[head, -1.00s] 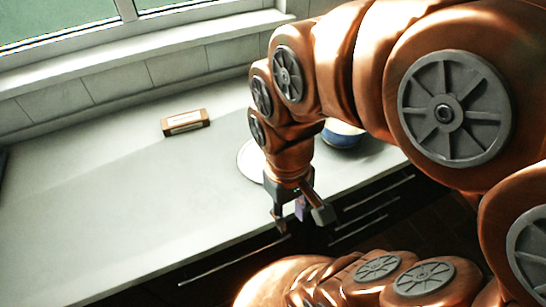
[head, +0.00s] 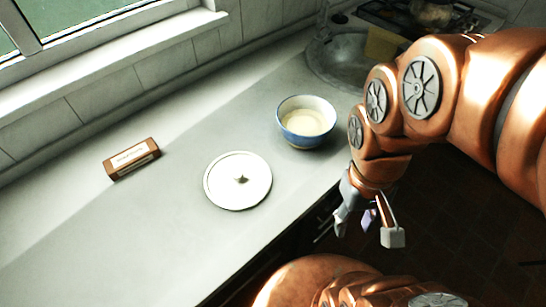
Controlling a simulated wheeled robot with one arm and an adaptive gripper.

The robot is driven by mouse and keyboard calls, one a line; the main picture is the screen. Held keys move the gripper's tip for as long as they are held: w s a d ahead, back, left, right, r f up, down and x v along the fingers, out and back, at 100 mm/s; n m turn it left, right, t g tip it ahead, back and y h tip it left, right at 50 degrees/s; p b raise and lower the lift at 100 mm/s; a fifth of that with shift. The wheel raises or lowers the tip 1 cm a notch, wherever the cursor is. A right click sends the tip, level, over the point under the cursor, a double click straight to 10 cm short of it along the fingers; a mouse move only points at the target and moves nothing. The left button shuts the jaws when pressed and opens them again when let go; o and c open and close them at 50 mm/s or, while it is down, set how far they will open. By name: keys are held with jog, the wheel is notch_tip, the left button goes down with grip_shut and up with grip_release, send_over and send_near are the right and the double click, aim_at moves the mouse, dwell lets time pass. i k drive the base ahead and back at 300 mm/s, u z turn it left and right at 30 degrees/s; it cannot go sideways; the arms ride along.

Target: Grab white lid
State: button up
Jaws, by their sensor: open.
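The white lid (head: 225,188) is a round disc with a small dark knob at its centre. It lies flat on the grey counter (head: 110,235) in the middle of the head view, fully visible. My gripper (head: 367,240) is open and empty. It points down beyond the counter's front edge, to the right of the lid and lower in the picture, clearly apart from it.
A blue and white enamel pot (head: 306,122), uncovered with pale contents, stands right of the lid. A small brown box with a white label (head: 132,158) lies to the left. A sink (head: 345,60) is at the back right. The counter's left part is clear.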

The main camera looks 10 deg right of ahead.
aim_at(237, 181)
jog(key=z, duration=0.8)
jog(key=k, duration=1.35)
jog(key=u, duration=1.4)
jog(key=i, duration=0.5)
jog(key=u, duration=0.1)
